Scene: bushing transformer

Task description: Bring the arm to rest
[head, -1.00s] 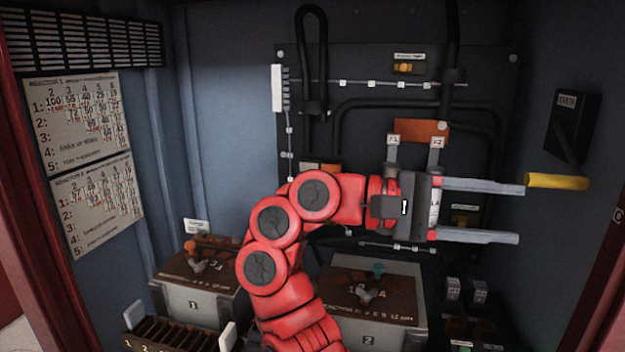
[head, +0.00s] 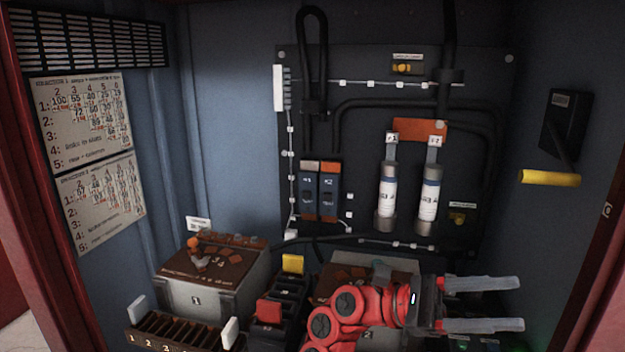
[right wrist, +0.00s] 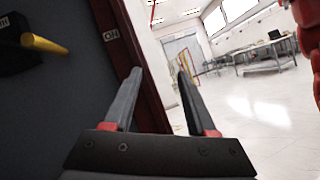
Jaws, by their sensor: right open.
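My right gripper (head: 520,305) is low at the right of the head view, in front of the box marked 2 (head: 395,265). Its two grey fingers point right, are spread apart and hold nothing. In the right wrist view the open fingers (right wrist: 158,95) reach toward the cabinet's red edge (right wrist: 125,45) and the bright room beyond. The red right arm hides much of box 2 and parts of the buttons at the lower right. My left gripper is not in view.
A yellow-handled lever (head: 550,177) sticks out from the right wall, above the gripper; it also shows in the right wrist view (right wrist: 43,44). Two white cylinders (head: 428,200) stand on the back panel. Box 1 (head: 195,300) and a slotted rack (head: 180,335) are at left.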

